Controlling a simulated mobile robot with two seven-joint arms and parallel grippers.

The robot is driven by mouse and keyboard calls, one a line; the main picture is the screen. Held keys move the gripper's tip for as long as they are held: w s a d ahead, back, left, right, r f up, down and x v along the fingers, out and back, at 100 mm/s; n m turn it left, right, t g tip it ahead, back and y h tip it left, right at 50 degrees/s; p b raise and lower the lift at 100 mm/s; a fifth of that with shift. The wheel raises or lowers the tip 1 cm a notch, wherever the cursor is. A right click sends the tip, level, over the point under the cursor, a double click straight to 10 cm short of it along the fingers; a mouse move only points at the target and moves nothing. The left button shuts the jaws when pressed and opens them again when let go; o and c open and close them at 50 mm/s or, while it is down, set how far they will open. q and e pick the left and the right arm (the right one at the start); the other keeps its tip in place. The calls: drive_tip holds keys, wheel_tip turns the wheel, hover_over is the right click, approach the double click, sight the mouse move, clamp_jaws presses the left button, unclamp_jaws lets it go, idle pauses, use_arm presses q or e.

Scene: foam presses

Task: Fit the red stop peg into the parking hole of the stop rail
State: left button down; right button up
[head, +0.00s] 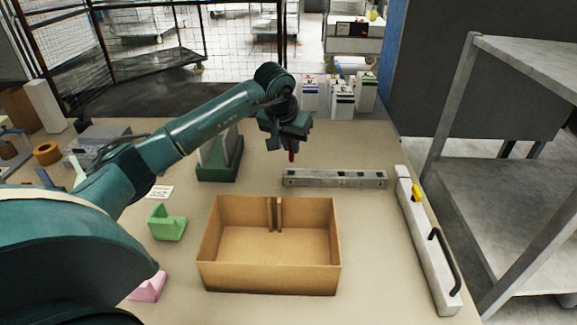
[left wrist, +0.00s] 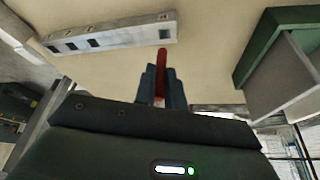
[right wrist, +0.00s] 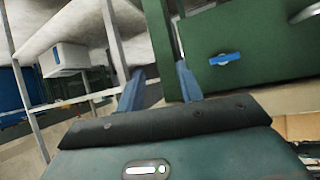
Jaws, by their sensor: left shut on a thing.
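My left gripper (head: 289,142) is shut on the red stop peg (head: 292,156) and holds it pointing down above the table, near the left end of the stop rail. In the left wrist view the peg (left wrist: 162,60) sticks out from between the fingertips, apart from the rail (left wrist: 110,38). The stop rail (head: 335,179) is a grey bar with several dark square marks or openings, lying behind the cardboard box; I cannot tell which one is the parking hole. My right gripper (right wrist: 157,90) is open and empty, seen only in the right wrist view.
An open cardboard box (head: 268,279) stands in front of the rail. A green stand with grey plates (head: 220,172) is left of the gripper. A long bar with a black handle (head: 444,268) lies along the right edge. Green (head: 167,224) and pink (head: 147,289) blocks lie left.

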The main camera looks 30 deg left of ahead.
use_arm(q)
drive_tip(key=shift+f+p, duration=0.35)
drive_tip(key=shift+f, duration=2.7)
drive_tip(key=shift+f, duration=0.15)
drive_tip(key=c, duration=1.5)
unclamp_jaws()
